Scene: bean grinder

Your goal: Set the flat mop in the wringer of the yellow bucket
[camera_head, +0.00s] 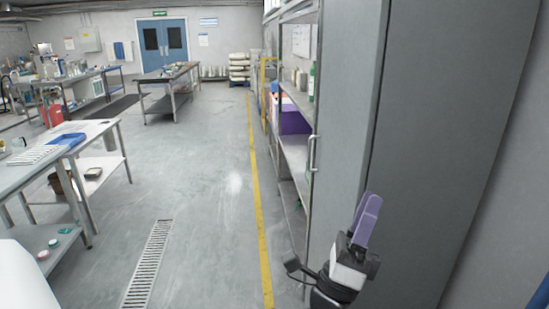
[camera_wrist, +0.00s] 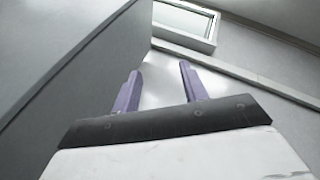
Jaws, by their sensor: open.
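My gripper (camera_head: 368,218) has purple fingers and is raised at the lower right of the head view, in front of a tall grey cabinet. In the wrist view, its two fingers (camera_wrist: 158,90) stand apart with nothing between them. The wrist view looks up past the cabinet to the wall, the ceiling and a window. I see no flat mop and no yellow bucket with a wringer that I can make out in either view.
The grey cabinet (camera_head: 440,120) fills the right side close to my arm. Metal shelving (camera_head: 293,150) stands just beyond it. Steel tables (camera_head: 92,132) line the left. The floor (camera_head: 195,190) between is open, with a drain grate (camera_head: 148,265) and a yellow line (camera_head: 258,200). Blue double doors (camera_head: 163,38) are far back.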

